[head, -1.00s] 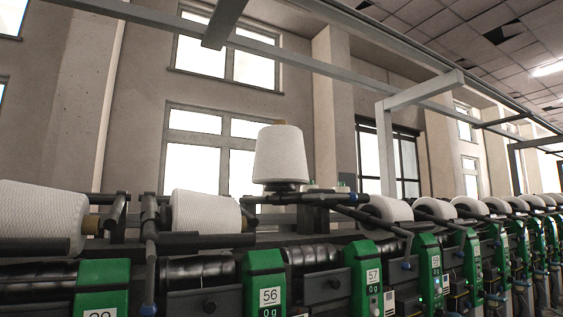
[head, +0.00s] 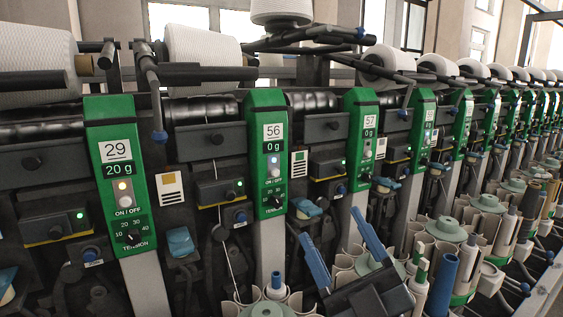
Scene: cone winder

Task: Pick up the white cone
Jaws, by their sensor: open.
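Several white cones of yarn sit along the top of the winder. One white cone (head: 282,9) stands upright above unit 56, cut off by the top edge of the head view. Another white cone (head: 203,55) lies tilted on its side to its left, and a larger cone (head: 36,45) is at the far left. More cones, such as the one (head: 388,62) above unit 57, run off to the right. My gripper (head: 331,226) is low in the middle, with two blue fingers spread apart and nothing between them. It is well below the cones.
Green unit panels numbered 29 (head: 120,175), 56 (head: 269,150) and 57 (head: 362,135) stand in a row. Dark cradle arms (head: 210,74) surround the cones. Round bobbin magazines (head: 440,228) with upright tubes fill the lower right.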

